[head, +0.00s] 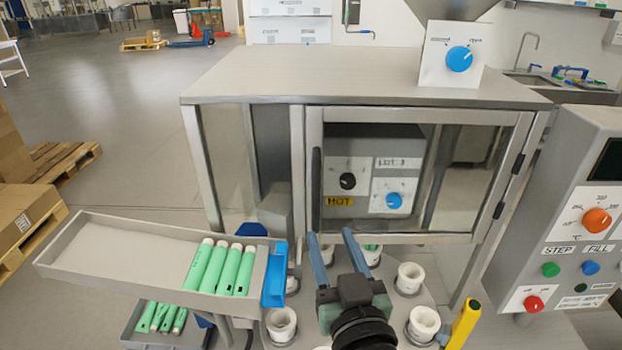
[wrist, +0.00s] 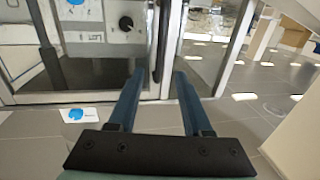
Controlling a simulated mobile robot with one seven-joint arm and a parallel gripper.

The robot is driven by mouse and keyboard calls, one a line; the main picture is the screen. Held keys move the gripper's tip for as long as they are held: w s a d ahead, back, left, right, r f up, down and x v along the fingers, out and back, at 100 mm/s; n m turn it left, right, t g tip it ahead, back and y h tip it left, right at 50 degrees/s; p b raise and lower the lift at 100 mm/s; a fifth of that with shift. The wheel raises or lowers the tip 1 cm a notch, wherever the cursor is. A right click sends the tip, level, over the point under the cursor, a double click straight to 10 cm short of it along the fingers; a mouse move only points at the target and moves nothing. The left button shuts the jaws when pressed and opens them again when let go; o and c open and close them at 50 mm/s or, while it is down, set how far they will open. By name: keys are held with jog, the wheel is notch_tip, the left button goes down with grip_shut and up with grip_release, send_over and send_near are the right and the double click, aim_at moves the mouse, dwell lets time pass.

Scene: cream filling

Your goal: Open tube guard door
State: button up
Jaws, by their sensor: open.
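The tube guard door (head: 470,117) is a metal-framed clear panel on the front of the machine housing. It looks shut, with black hinges on its right side and an upright black handle (head: 316,175) on its left side. My gripper (head: 331,236) is open and empty, with blue fingers pointing at the door near the handle's lower end. In the wrist view, the gripper (wrist: 158,75) has the dark handle (wrist: 163,40) in line with the gap between its fingertips. I cannot tell whether the fingertips reach around the handle.
A grey tray (head: 110,240) with green tubes (head: 220,268) stands at the left. White cup holders (head: 423,322) ring the turntable below the door. A yellow post (head: 463,324) and a control panel (head: 585,225) stand at the right.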

aim_at(317, 198)
jog(key=w+p, duration=0.1)
jog(key=w, duration=0.3)
jog(key=w+a+p, duration=0.1)
jog(key=w, duration=0.2)
jog(key=w+a+p, duration=0.1)
jog(key=w+p, duration=0.1)
jog(key=w, duration=0.2)
jog(key=shift+w+a, duration=0.2)
jog(key=shift+w, duration=0.15)
grip_shut()
dwell(1.0)
